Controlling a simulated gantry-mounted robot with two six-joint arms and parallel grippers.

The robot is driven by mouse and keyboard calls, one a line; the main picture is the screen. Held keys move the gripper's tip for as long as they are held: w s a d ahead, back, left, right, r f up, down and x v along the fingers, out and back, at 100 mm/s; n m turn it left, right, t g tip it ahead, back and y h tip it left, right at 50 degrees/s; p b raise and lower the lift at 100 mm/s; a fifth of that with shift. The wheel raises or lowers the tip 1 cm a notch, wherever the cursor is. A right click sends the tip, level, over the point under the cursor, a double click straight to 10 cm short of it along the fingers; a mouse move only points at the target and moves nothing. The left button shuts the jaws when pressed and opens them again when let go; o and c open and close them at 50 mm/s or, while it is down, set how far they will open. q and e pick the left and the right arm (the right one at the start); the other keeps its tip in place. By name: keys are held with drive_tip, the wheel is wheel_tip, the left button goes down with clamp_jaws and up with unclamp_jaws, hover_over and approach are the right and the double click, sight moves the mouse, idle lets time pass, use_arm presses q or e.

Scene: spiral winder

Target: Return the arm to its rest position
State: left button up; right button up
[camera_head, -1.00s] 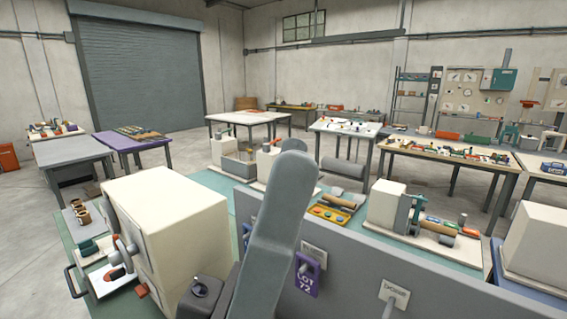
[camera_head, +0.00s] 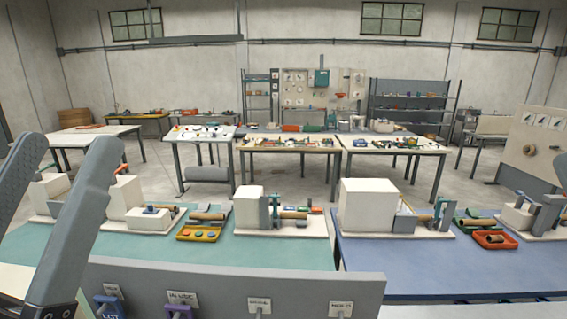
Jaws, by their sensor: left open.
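My left gripper (camera_head: 68,146) is at the left edge of the head view. Its two long grey fingers point up and stand apart, with nothing seen between them. The fingers rise in front of the left end of the green-topped bench (camera_head: 290,258) and hide part of a cream machine block (camera_head: 50,188) there. The rest of my left arm is mostly out of the picture. My right gripper is not in view.
Winder-like machines with cream blocks (camera_head: 249,205) stand on the green bench and the blue bench (camera_head: 390,265). A yellow tray (camera_head: 199,233) and red tray (camera_head: 495,240) lie between machines. Open floor (camera_head: 300,180) lies behind.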

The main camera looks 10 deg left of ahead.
use_arm(q)
wheel_tip(320, 180, up, 23)
drive_tip(key=p, duration=1.9)
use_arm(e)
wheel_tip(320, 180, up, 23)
use_arm(q)
wheel_tip(320, 180, down, 33)
drive_tip(key=b, duration=3.3)
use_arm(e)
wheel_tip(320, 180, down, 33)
use_arm(q)
drive_tip(key=shift+y, duration=0.3)
